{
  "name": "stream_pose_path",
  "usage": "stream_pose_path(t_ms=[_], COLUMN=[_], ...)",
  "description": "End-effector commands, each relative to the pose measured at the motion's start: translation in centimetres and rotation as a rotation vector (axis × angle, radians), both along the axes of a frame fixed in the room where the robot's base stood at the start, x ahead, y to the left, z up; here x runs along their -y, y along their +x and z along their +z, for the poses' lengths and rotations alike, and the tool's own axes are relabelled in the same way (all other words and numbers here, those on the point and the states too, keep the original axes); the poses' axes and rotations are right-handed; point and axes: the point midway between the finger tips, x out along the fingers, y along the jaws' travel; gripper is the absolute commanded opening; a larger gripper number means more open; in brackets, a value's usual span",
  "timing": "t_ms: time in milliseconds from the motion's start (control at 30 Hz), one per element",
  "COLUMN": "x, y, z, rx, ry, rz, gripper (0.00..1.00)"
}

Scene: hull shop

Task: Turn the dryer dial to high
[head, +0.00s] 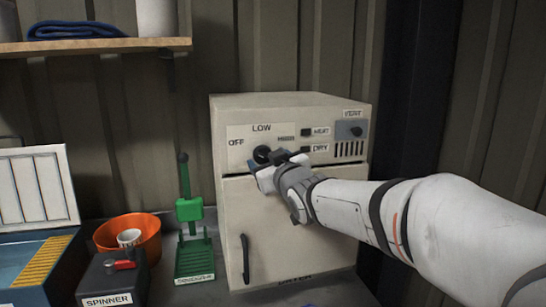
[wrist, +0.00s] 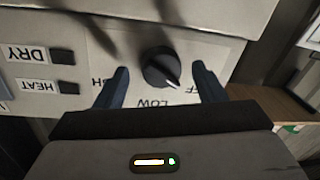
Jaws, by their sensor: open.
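The dryer (head: 290,220) is a cream cabinet with a control panel across its upper front. Its dial (head: 262,154) is a round dark knob among the OFF, LOW and partly hidden HIGH labels. My gripper (head: 272,168) is at the panel, partly covering the dial's right side. In the wrist view, which is upside down, the dial (wrist: 158,65) sits between my two blue fingers, with a visible gap on each side. Its white pointer line points toward the OFF side, between OFF and LOW. The gripper is open and holds nothing.
The door handle (head: 245,258) is below. A green stand (head: 190,209), orange bowl (head: 103,232) and spinner box (head: 97,279) stand left. A shelf (head: 100,46) is at upper left.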

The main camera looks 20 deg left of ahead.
Motion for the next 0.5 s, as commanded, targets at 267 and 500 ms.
stream_pose_path(t_ms=[267, 500], x=[-0.59, -0.6], y=[0.68, 0.65], z=[-0.04, -0.05], rx=[0.0, 0.0], ry=[0.0, 0.0], rz=[0.001, 0.001], gripper=[0.64, 0.55])
